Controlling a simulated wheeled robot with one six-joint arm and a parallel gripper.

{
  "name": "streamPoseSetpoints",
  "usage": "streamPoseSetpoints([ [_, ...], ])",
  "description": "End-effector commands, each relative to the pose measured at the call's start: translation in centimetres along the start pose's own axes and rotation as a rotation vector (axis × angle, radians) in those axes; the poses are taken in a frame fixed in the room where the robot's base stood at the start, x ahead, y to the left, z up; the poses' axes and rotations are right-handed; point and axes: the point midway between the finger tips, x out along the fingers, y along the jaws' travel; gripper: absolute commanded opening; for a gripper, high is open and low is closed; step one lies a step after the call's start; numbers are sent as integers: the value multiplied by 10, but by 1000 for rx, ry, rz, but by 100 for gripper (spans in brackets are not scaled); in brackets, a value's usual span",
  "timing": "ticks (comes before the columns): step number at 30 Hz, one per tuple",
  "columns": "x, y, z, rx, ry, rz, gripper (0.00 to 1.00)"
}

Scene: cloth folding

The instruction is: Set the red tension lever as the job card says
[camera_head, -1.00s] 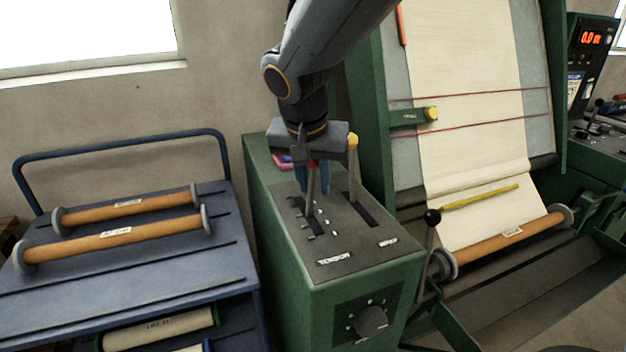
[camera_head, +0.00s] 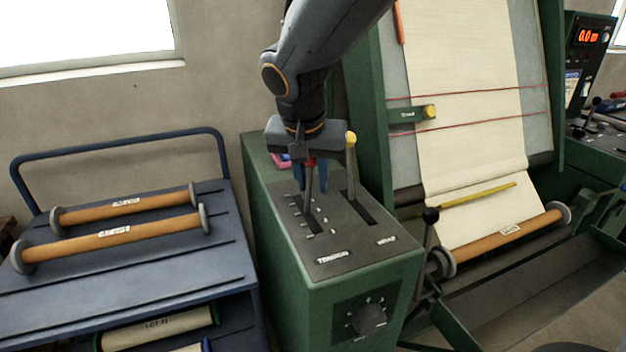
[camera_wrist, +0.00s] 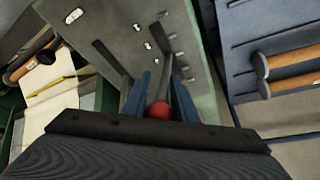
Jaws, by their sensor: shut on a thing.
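The red tension lever (camera_head: 308,187) stands in the notched left slot of the green control box, behind the TENSION label (camera_head: 332,257). My gripper (camera_head: 310,178) is above the box with its blue fingers around the lever's top. In the wrist view the red knob (camera_wrist: 158,110) sits between the two blue fingers (camera_wrist: 162,92), which are shut on it. The lever's shaft runs down into the slot. Its exact notch is hard to tell. I cannot read a job card in these frames.
A yellow-knobbed lever (camera_head: 351,165) stands close to the right of my gripper in its own slot. A dark dial (camera_head: 370,319) is on the box front. A blue cart (camera_head: 150,275) with orange rollers is at left. The cloth machine (camera_head: 470,130) rises at right.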

Motion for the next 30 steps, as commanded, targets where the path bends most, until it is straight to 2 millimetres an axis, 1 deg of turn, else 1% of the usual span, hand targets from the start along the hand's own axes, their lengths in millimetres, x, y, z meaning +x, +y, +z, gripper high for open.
streamPoseSetpoints([
  [1, -2, -1, -2, 0, 6, -5, 0],
  [2, -2, -2, -2, 0, 6, -5, 28],
  [4, -2, -1, -2, 0, 5, -4, 40],
  [5, -2, -1, -2, 0, 5, -4, 43],
  [14, -1, -1, -1, 0, 2, -2, 43],
  [17, -7, -1, -1, 0, 4, -3, 43],
  [20, -20, -2, -1, 1, 5, -5, 43],
  [27, -59, -1, -2, 1, 5, -5, 43],
  [30, -70, -1, -1, 0, 5, -4, 43],
])
